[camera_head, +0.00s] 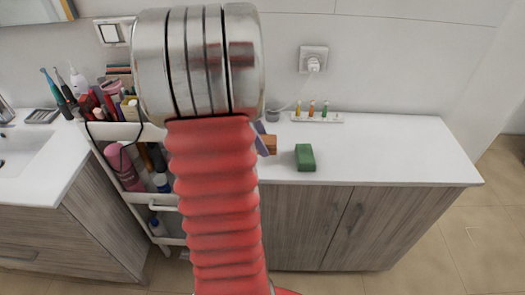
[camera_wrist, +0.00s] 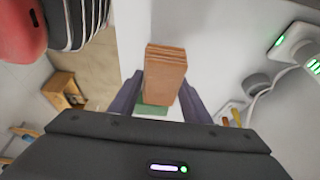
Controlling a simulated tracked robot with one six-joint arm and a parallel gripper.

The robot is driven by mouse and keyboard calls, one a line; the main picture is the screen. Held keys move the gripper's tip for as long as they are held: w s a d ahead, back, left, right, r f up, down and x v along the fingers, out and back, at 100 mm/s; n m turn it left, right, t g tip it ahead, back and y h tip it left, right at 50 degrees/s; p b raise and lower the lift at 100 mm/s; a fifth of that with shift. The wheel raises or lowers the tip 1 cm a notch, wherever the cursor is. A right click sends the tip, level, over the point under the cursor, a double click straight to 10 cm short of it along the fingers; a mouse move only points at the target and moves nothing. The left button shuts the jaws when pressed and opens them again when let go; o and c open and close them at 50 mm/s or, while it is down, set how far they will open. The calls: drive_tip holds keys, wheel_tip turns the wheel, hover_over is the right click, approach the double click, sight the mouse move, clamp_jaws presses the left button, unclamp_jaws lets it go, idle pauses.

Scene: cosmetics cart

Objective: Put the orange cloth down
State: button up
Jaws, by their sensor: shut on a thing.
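The orange cloth (camera_wrist: 166,72) is a folded, layered brownish-orange block in the wrist view. My gripper (camera_wrist: 160,98) is shut on it, with one dark finger on each side. In the head view a small part of the cloth (camera_head: 269,145) shows just right of my arm, with a bit of my gripper (camera_head: 260,132) beside it. My arm hides the rest. The cloth appears over the white countertop (camera_head: 400,150); whether it touches the surface I cannot tell.
A green block (camera_head: 305,157) lies on the counter just right of the cloth. A white strip with small coloured bottles (camera_head: 317,117) stands at the back, below a wall socket (camera_head: 313,60). The counter's right part is clear. A loaded cart (camera_head: 125,132) stands at left.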

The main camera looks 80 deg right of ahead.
drive_tip(key=shift+f, duration=0.2)
drive_tip(key=shift+f, duration=1.9)
drive_tip(key=o, duration=0.9)
drive_tip(key=shift+o, duration=0.2)
drive_tip(key=v, duration=1.2)
drive_tip(key=shift+w, duration=0.1)
